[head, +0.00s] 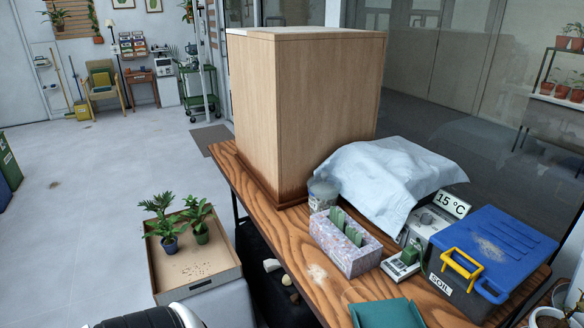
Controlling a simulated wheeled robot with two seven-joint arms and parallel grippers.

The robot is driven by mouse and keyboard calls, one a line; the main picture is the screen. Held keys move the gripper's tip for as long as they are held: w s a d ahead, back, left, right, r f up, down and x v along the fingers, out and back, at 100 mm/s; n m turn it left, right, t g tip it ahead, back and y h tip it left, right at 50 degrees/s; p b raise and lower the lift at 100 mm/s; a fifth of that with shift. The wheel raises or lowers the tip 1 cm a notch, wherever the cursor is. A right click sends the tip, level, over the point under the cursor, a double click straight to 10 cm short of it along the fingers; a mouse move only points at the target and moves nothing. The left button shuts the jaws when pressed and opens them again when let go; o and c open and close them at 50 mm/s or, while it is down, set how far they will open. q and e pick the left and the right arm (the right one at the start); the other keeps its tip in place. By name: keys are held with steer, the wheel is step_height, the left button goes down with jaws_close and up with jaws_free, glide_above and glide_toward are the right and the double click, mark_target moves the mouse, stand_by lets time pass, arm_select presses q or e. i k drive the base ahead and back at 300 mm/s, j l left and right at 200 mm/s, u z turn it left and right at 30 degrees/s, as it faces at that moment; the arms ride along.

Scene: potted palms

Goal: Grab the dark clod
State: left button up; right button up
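I cannot make out a distinct dark clod in the head view. Dark crumbs (196,268) lie scattered on the floor of a shallow tray (208,284) at the lower left. Neither of my grippers is in view.
The wooden table (290,245) carries a large wooden cabinet (300,110), a pale cloth (390,172) over something, a speckled box (345,243) and a teal item (386,313). Pale lumps (271,265) show in the dark space beside the table. Floor at left is mostly clear.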

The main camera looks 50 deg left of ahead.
mark_target(294, 298)
steer(key=u, duration=1.7)
steer(key=i+j, duration=0.1)
steer(key=j, duration=0.3)
steer(key=i+j, duration=0.15)
steer(key=j, duration=0.3)
steer(key=i+j, duration=0.1)
steer(key=j, duration=0.3)
